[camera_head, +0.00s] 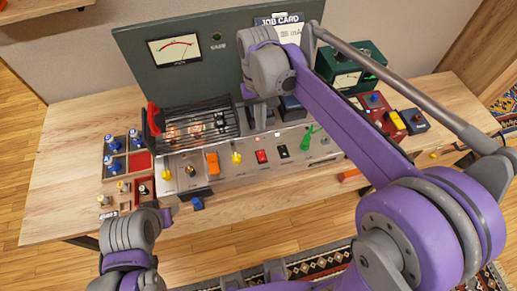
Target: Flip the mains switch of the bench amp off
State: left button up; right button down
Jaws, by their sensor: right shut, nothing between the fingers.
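The bench amp has a long grey front panel (215,187) on the wooden bench, with a dark meter panel (133,52) behind. The panel carries yellow knobs, an orange piece (212,163), a red switch (261,156), a black switch (283,151) and a green piece (308,138). Which of these is the mains switch, and its position, I cannot tell. My right gripper (262,118) is shut and empty, pointing down just behind the panel's middle; my arm partly hides it. My left arm is at the lower left, short of the bench's front edge; its fingertips are not clear.
A black grille (198,123) with glowing parts stands behind the panel's left half. A tray of blue knobs (122,163) is at the left. A green box with a meter (347,80) and red and blue boxes stand at the right. The bench's far left is bare.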

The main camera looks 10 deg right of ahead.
aim_at(262, 158)
pick_arm(q)
jog(key=shift+s, duration=0.1)
pick_arm(e)
jog(key=shift+s, duration=0.1)
jog(key=f, duration=0.4)
jog(key=s+f, duration=0.1)
jog(key=f, duration=0.9)
jog(key=shift+s+b, duration=0.3)
jog(key=shift+b, duration=0.05)
pick_arm(q)
jog(key=shift+s+f, duration=0.1)
jog(key=shift+f, duration=0.3)
pick_arm(e)
jog(key=shift+s+f+b, duration=0.15)
jog(key=shift+f+b, duration=0.2)
jog(key=shift+s+r, duration=0.15)
pick_arm(q)
jog(key=shift+s+f, duration=0.15)
jog(key=shift+f, duration=0.2)
pick_arm(e)
jog(key=shift+w, duration=0.2)
